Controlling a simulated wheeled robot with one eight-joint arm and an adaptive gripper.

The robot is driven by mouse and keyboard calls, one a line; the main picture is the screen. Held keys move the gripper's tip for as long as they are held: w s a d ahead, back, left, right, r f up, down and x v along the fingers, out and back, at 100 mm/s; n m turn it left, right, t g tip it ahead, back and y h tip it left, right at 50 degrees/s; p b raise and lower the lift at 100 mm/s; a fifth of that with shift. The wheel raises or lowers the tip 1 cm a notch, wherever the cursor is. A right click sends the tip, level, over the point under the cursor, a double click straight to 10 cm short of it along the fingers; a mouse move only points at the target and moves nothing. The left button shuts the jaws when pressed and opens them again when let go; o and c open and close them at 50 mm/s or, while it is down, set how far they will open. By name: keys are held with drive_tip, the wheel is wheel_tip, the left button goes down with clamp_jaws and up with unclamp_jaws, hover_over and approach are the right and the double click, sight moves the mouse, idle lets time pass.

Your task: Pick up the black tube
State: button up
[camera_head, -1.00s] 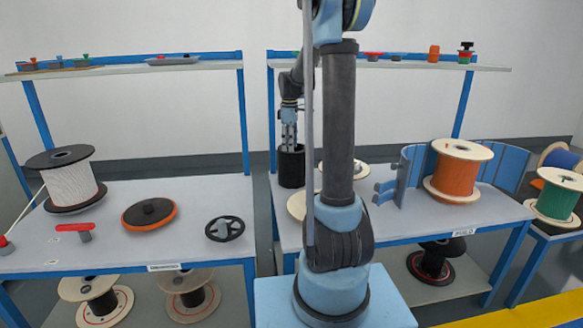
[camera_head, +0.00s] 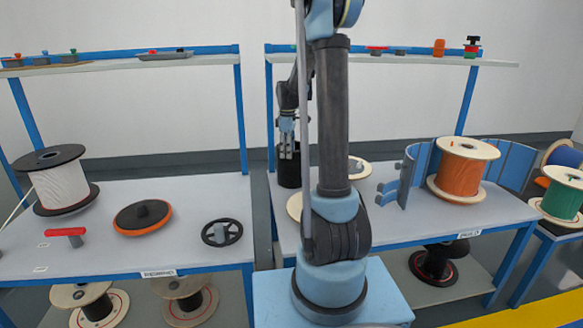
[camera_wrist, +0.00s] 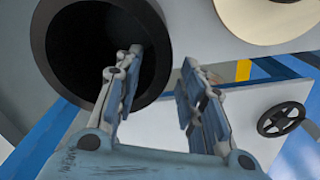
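The black tube (camera_head: 287,176) stands upright near the left end of the right table, partly behind my arm. In the wrist view I look into the dark open mouth of the tube (camera_wrist: 85,48). My gripper (camera_head: 290,152) points down at the tube's top. In the wrist view my gripper (camera_wrist: 162,62) is open. Its left finger lies over the tube's mouth and its right finger is outside the rim, so the near wall is between them. I see no finger closed on the wall. How deep the left finger reaches is unclear.
A wooden disc (camera_head: 295,207) and another reel part (camera_head: 358,168) lie beside the tube. A blue curved holder (camera_head: 418,165) and an orange cable spool (camera_head: 461,170) stand to the right. A black handwheel (camera_head: 222,232) lies on the left table. A gap separates the tables.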

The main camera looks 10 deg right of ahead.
sight(292, 164)
wheel_tip(292, 164, down, 6)
drive_tip(key=shift+s+d, duration=0.15)
drive_tip(key=shift+d, duration=0.1)
idle(0.4)
clamp_jaws()
